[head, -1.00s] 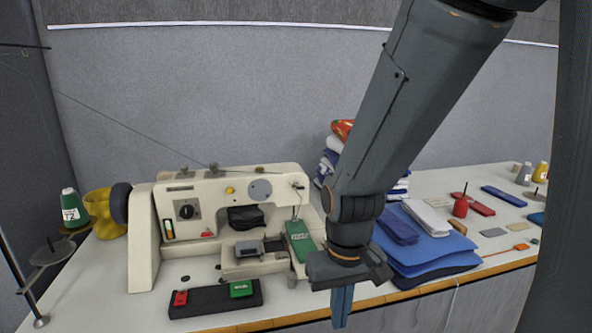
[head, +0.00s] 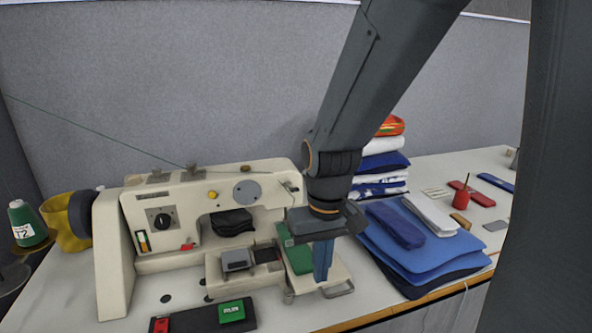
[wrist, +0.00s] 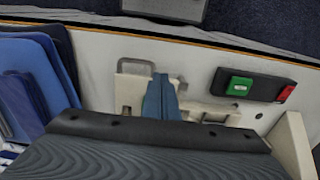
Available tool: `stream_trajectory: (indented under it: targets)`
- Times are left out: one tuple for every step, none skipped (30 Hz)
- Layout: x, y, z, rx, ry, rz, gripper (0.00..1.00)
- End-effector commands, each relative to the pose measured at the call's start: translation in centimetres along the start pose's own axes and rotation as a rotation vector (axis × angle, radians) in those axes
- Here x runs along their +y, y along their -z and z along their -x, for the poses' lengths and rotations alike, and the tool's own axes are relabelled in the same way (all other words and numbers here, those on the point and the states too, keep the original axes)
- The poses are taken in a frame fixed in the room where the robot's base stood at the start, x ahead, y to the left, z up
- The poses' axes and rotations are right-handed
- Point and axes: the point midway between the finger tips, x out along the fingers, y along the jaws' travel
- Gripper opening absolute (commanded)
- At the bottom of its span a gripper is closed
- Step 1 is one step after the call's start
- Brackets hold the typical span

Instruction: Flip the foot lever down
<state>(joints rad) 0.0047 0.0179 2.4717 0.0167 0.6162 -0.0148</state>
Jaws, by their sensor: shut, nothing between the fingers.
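The cream sewing machine (head: 127,240) stands on the table, with its needle end at the right. A green plate (head: 297,256) at that end is partly hidden behind my gripper (head: 321,278). My gripper points down, its blue fingers together and empty, over the right end of the machine's bed. A small metal wire loop (head: 338,291) lies just right of the fingertips; the loop also shows in the wrist view (wrist: 135,66), left of the fingers (wrist: 160,97). I cannot tell which part is the foot lever; it may be hidden behind my gripper.
A black box (head: 195,322) with a green button (head: 231,311) and a red button (head: 160,325) lies in front of the machine. Blue folded cloths (head: 420,258) and a cloth stack (head: 382,165) stand to the right. A green thread cone (head: 27,222) is at the left.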

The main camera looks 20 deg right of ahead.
Motion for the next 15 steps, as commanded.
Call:
stream_trajectory:
  targets:
    - [0.1,2.3,2.6,0.02,0.004,-0.003,0.0]
    - [0.2,3.7,4.1,0.03,0.007,-0.004,0.0]
    - [0.3,5.6,6.3,0.043,0.011,-0.005,0.0]
    - [0.4,7.1,8.1,0.054,0.015,-0.005,0.0]
    - [0.5,8.4,9.9,0.063,0.019,-0.006,0.0]
    - [0.6,10.1,12.3,0.076,0.025,-0.007,0.0]
    - [0.7,11.2,14.1,0.085,0.029,-0.006,0.0]
    - [0.8,12.3,15.8,0.094,0.032,-0.004,0.0]
    - [0.9,13.5,17.9,0.104,0.037,-0.002,0.0]
    - [1.0,14.3,19.4,0.111,0.041,-0.001,0.0]
    - [1.1,15.0,20.8,0.117,0.044,0.0,0.0]
    - [1.2,15.7,22.4,0.124,0.048,0.002,0.0]
    - [1.2,16.2,23.4,0.13,0.051,0.003,0.0]
    - [1.3,16.6,24.3,0.133,0.053,0.005,0.0]
    - [1.4,17.0,25.2,0.138,0.054,0.006,0.0]
